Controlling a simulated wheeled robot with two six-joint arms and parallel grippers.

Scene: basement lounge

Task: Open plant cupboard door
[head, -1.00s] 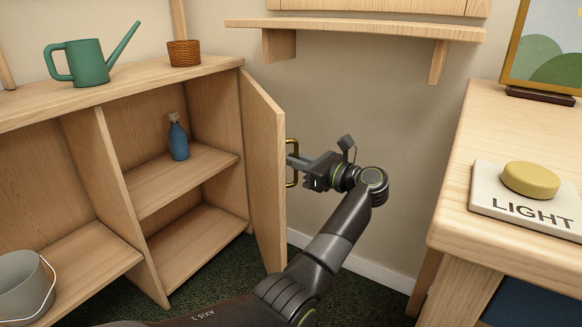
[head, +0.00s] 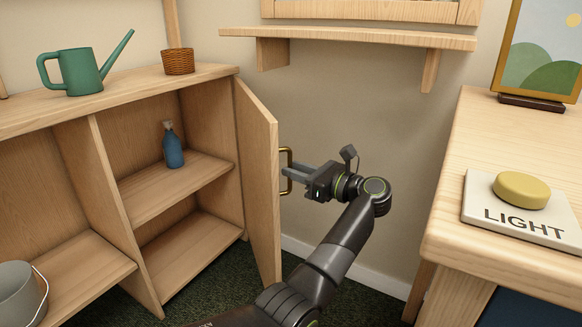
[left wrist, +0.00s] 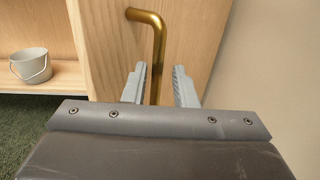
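The cupboard door (head: 258,175) is a light wood panel and stands wide open, swung out to the right of the compartments. Its brass handle (head: 288,182) is on the door's right-hand face; it also shows in the left wrist view (left wrist: 158,45). My left gripper (head: 290,172) points at the handle from the right. In the left wrist view its two grey fingers (left wrist: 160,85) are apart, with the handle's bar between them and gaps on both sides. Its fingertips are at the handle. My right gripper is in neither view.
The open cupboard holds a blue bottle (head: 173,147) and a grey bucket (head: 20,292). A green watering can (head: 80,70) and a wicker basket (head: 178,61) stand on top. A desk (head: 455,215) with a LIGHT button (head: 521,190) is at right. A wall shelf (head: 350,39) hangs above.

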